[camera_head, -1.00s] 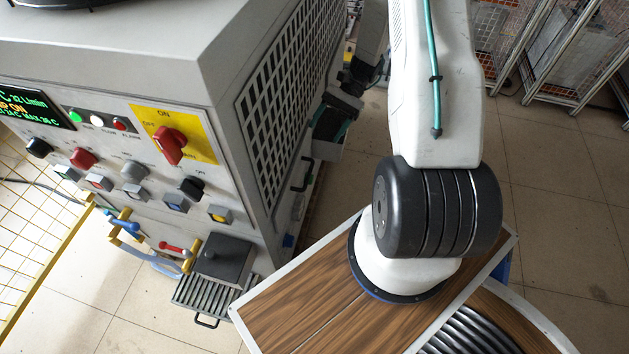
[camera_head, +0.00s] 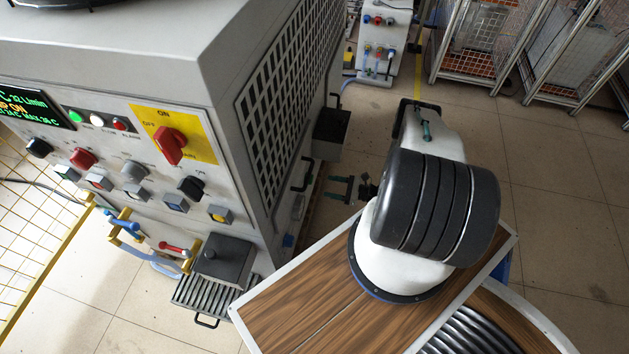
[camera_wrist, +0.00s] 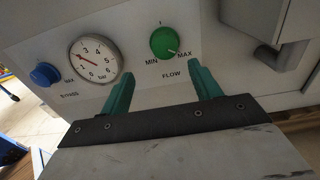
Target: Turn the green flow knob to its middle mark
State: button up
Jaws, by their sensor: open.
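The green flow knob (camera_wrist: 164,42) is round and sits on a pale panel in the wrist view. MIN, MAX and FLOW labels stand below it and a short mark above it. A small mark at the knob's lower right lies near MAX. My gripper (camera_wrist: 161,70) is open, its two green fingers apart below the knob, one toward each side; they do not appear to touch it. In the head view my gripper (camera_head: 334,188) is beside the heater's right side, and the knob is hidden there.
A pressure gauge (camera_wrist: 95,59) and a blue knob (camera_wrist: 45,75) are left of the green knob. A grey box-like fitting (camera_wrist: 278,50) juts out at right. In the head view a dark box (camera_head: 330,127) projects from the heater's side above my gripper.

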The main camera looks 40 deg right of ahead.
jog(key=x, duration=0.7)
jog(key=shift+w+r, duration=0.25)
jog(key=shift+w, duration=0.35)
jog(key=shift+d, duration=0.1)
jog(key=c, duration=1)
